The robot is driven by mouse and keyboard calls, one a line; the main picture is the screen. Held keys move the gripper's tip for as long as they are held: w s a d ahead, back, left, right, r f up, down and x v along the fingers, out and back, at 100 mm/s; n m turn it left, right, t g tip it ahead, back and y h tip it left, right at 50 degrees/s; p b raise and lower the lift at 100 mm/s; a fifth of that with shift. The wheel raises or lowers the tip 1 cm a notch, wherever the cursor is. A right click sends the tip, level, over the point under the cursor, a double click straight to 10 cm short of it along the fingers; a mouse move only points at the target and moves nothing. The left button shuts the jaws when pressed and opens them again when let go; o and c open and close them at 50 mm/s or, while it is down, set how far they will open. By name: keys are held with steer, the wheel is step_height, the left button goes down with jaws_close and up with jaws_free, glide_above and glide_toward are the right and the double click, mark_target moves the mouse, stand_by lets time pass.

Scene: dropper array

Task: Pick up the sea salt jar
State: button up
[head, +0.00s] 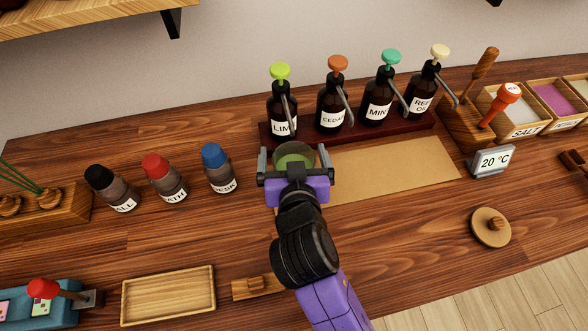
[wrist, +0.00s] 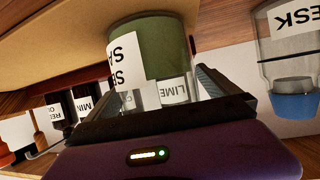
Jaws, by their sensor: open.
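In the wrist view the jar (wrist: 155,45) appears upside down, green and clear, with a white label partly reading "SEA SA". My gripper (head: 293,160) is open, with one finger on each side of the jar. In the wrist view the gripper (wrist: 165,92) also straddles the jar; a gap shows at the right finger. Contact at the left finger cannot be told. The jar's lower part is hidden by my gripper in the head view.
Several pump bottles, including the lime bottle (head: 282,110), stand on a dark rack just behind the jar. A blue-capped shaker (head: 218,170) stands to the left. A tan mat (head: 395,170) lies to the right. A wooden tray (head: 168,295) lies front left.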

steer(key=c, duration=2)
steer(key=shift+r, duration=0.1)
steer(key=shift+c, duration=0.4)
